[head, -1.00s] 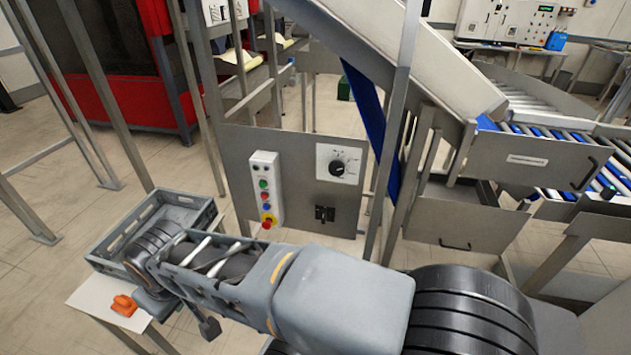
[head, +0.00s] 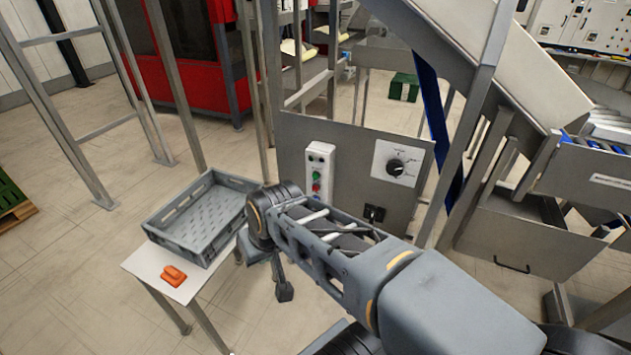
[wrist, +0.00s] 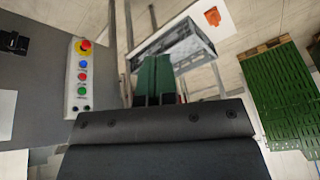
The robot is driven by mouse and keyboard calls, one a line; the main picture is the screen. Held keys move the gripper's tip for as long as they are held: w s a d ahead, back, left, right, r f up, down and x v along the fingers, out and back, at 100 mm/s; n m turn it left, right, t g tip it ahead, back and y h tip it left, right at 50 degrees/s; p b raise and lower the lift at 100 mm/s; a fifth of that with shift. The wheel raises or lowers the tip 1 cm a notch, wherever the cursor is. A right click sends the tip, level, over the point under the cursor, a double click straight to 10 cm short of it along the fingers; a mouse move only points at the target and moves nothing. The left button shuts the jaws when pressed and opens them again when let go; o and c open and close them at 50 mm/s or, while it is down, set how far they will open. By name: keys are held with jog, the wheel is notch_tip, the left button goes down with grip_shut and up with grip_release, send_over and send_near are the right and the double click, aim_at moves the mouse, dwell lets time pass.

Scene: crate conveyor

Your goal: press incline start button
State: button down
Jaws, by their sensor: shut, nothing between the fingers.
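The button box (head: 319,172) is white and upright on a grey metal panel. In the head view its green button (head: 316,175) and the red button (head: 316,186) below it show; my arm hides the lower part. The box also shows upside down in the wrist view (wrist: 71,98), with a red-and-yellow emergency knob (wrist: 84,46), then blue, red and green (wrist: 82,90) buttons. Labels are too small to read. My gripper (wrist: 156,62) has its dark green fingers shut and empty, to the right of the box in the wrist view, apart from it.
A rotary dial (head: 396,167) is on the panel (head: 350,140) right of the box. A grey crate (head: 185,232) and an orange object (head: 173,275) rest on a small white table (head: 150,262). Metal posts stand around. Open floor lies at the left.

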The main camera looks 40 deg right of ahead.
aim_at(315, 176)
jog(key=w+d+f+m+t+y+b, duration=0.25)
jog(key=w+f+m+t+b, duration=0.5)
jog(key=w+m+b, duration=0.7)
jog(key=w+d+f+m+t+h+b, duration=0.1)
jog(key=w+d+f+m+h+b, duration=0.1)
jog(key=d+m+b, duration=0.2)
jog(key=w+d+f+m+t+h+b, duration=0.2)
jog(key=d+m+b, duration=0.3)
jog(key=d+b, duration=0.4)
jog(key=w+d+f+m+t+h+b, duration=0.2)
jog(key=d+m+h+b, duration=0.2)
jog(key=d+b, duration=0.3)
jog(key=shift+m+b, duration=0.5)
jog(key=shift+m, duration=0.05)
jog(key=shift+w+d+f, duration=0.1)
jog(key=w+d+p, duration=0.4)
jog(key=d, duration=0.3)
jog(key=shift+d, duration=0.35)
jog(key=shift+w+d, duration=0.15)
jog(key=shift+w, duration=0.05)
